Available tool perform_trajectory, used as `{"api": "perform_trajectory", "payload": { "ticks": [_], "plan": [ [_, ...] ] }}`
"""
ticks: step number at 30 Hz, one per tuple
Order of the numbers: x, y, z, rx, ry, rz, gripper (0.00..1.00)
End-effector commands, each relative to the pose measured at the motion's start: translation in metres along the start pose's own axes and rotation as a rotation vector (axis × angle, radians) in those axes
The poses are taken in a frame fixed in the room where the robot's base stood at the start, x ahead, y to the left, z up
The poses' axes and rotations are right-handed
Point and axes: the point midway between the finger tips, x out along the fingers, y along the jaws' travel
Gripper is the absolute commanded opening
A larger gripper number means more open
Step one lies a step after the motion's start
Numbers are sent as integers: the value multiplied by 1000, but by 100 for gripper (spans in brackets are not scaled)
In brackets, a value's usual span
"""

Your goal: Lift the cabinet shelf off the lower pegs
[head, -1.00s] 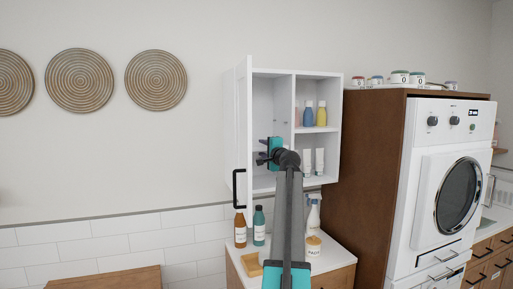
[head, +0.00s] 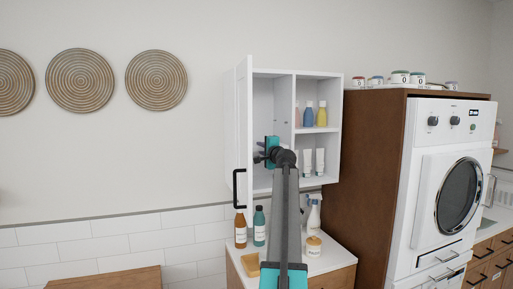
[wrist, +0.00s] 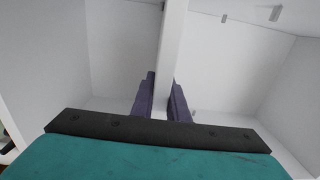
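The white wall cabinet (head: 317,75) hangs with its door (head: 243,120) open to the left. The cabinet shelf (wrist: 172,45) shows edge-on as a white strip in the wrist view. My gripper (head: 260,153) is at the left compartment, and its teal body hides much of the shelf from the head view. In the wrist view, the purple fingers (wrist: 161,98) lie close against both faces of the shelf and look shut on it. Small grey pegs (wrist: 275,13) show on a cabinet wall to the right of the strip. Contact between shelf and pegs cannot be seen.
Bottles (head: 308,115) and white tubes (head: 319,161) stand in the right compartment behind a divider. The door's black handle (head: 239,189) is left of my arm. Bottles (head: 259,227), a spray bottle and a jar (head: 313,246) stand on the counter below. A washer tower (head: 440,190) is to the right.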

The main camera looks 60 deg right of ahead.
Motion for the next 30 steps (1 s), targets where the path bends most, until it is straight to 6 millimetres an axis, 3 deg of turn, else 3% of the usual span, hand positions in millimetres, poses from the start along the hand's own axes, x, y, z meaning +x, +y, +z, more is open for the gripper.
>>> {"api": "perform_trajectory", "payload": {
  "ticks": [30],
  "plan": [
    [-1,-16,-1,0,2,-2,0]
  ]
}}
